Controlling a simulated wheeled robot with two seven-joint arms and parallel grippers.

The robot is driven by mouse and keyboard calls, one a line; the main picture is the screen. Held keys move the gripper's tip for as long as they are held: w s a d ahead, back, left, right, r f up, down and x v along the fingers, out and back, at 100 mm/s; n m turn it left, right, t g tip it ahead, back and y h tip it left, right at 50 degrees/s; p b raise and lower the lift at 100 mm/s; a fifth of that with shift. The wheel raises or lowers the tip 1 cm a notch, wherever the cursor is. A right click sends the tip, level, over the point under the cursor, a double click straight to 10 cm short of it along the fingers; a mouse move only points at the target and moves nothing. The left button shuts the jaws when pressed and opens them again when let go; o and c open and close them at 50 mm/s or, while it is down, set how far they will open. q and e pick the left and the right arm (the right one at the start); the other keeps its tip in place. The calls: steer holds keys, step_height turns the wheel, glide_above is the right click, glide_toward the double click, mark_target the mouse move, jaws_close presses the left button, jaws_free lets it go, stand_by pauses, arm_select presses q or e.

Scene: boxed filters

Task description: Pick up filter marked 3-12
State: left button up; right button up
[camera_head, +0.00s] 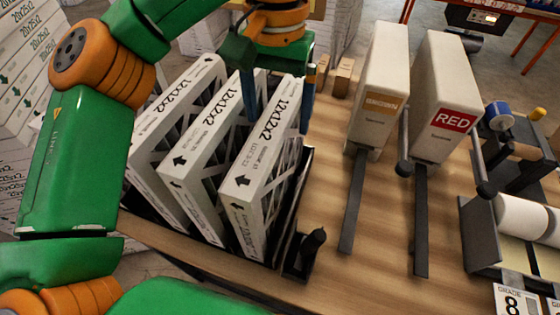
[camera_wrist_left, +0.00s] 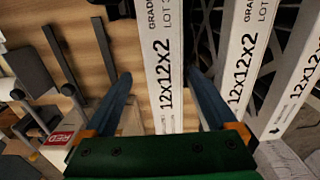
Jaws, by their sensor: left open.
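Three white boxed filters marked 12x12x2 stand tilted side by side in a dark rack (camera_head: 290,232). The right one (camera_head: 243,190) has a small lot line that seems to read 3-12. The middle filter (camera_head: 190,185) and the left filter (camera_head: 150,150) have lot lines too small to read surely. My left gripper (camera_head: 278,122) is open above the right filter, its blue fingers on either side of the top edge. In the left wrist view that filter (camera_wrist_left: 160,60) lies between the fingers, with a gap on each side. My right gripper is not in view.
Right of the rack stand two upright white boxes, one with an orange label (camera_head: 380,75) and one labelled RED (camera_head: 445,90), beside dark rails (camera_head: 420,230). A roll stand (camera_head: 515,215) is at far right. Wooden table (camera_head: 330,190) shows bare between rack and rails.

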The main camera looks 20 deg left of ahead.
mark_target(276, 171)
arm_select(q)
steer(key=f, duration=0.3)
steer(key=f+p, duration=0.1)
steer(key=f, duration=0.1)
steer(key=shift+a+f, duration=0.15)
steer(key=shift+a, duration=0.2)
steer(key=shift+w+f, duration=0.15)
steer(key=shift+w, duration=0.1)
steer(key=shift+s+d, duration=0.1)
steer(key=shift+s, duration=0.1)
steer(key=c, duration=1)
steer(key=shift+w, duration=0.1)
jaws_close()
